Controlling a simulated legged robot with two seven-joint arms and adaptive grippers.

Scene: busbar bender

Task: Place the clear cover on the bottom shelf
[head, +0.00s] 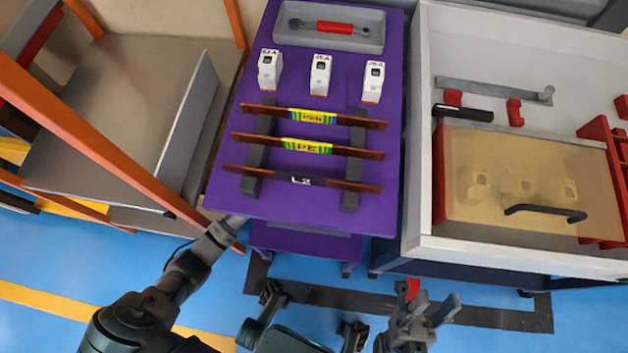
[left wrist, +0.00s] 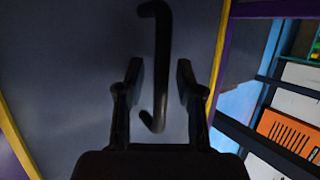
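A see-through yellowish cover (head: 500,170) with a black handle lies on the white-walled unit at the right. In the left wrist view, a dark panel (left wrist: 70,60) with yellowish edges carries a black bar handle (left wrist: 160,60); I cannot tell for sure whether it is a clear cover. My left gripper (left wrist: 157,80) is open, a finger on each side of this handle with gaps. In the head view my left arm reaches under the purple table's front left edge, its fingers hidden. A purple lower level (head: 305,241) shows below the tabletop. My right gripper (head: 427,301) is open and empty.
The purple table (head: 225,175) bears three labelled busbars, white breakers and a grey tray (head: 360,38) with a red-handled tool. An orange-framed shelf (head: 110,110) stands close left of my left arm. Blue floor (head: 60,255) is free in front.

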